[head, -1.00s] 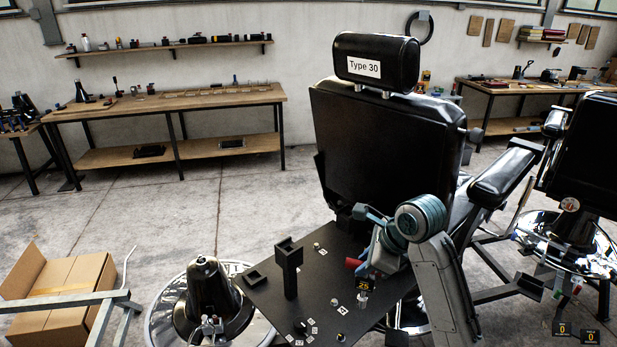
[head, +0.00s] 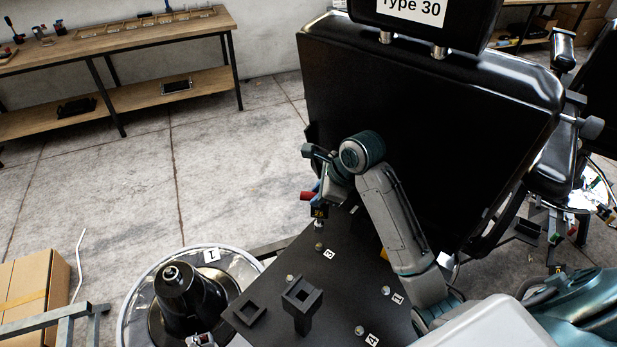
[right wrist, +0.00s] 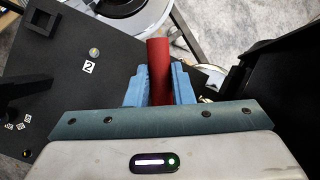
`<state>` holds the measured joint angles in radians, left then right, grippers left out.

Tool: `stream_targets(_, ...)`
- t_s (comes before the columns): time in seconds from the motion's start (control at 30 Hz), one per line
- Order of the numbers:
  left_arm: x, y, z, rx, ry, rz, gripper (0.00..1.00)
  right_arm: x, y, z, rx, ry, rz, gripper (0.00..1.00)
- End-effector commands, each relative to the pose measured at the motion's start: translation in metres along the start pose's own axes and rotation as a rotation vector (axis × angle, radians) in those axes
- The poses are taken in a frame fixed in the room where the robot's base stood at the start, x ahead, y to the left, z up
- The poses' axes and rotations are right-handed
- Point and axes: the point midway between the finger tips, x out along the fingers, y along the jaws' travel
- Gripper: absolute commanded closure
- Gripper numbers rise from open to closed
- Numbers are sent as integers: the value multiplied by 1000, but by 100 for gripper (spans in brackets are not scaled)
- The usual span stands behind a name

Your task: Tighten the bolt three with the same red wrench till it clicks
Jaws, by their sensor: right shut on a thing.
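Bolt three cannot be made out. My left gripper is out of view.
More bolts stand by label 1 (head: 398,298) and label 4 (head: 371,339). A black post holder (head: 301,297) rises from the plate. The black chair back (head: 420,130) stands close behind my right arm. A round chrome base (head: 140,300) is at left; open floor lies beyond.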

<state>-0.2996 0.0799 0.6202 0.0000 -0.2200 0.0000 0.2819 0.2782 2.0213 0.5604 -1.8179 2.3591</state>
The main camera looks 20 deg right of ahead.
Motion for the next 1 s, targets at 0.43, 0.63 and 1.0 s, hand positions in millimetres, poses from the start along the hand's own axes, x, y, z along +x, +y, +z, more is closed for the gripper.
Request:
stream_targets(0.43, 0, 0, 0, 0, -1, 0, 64, 2, 1, -1, -1, 0, -1, 100)
stream_targets(0.63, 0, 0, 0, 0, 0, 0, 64, 11, 3, -5, -1, 1, 1, 100)
stream_targets(1.0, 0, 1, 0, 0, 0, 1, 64, 34, 8, -16, -1, 1, 0, 100)
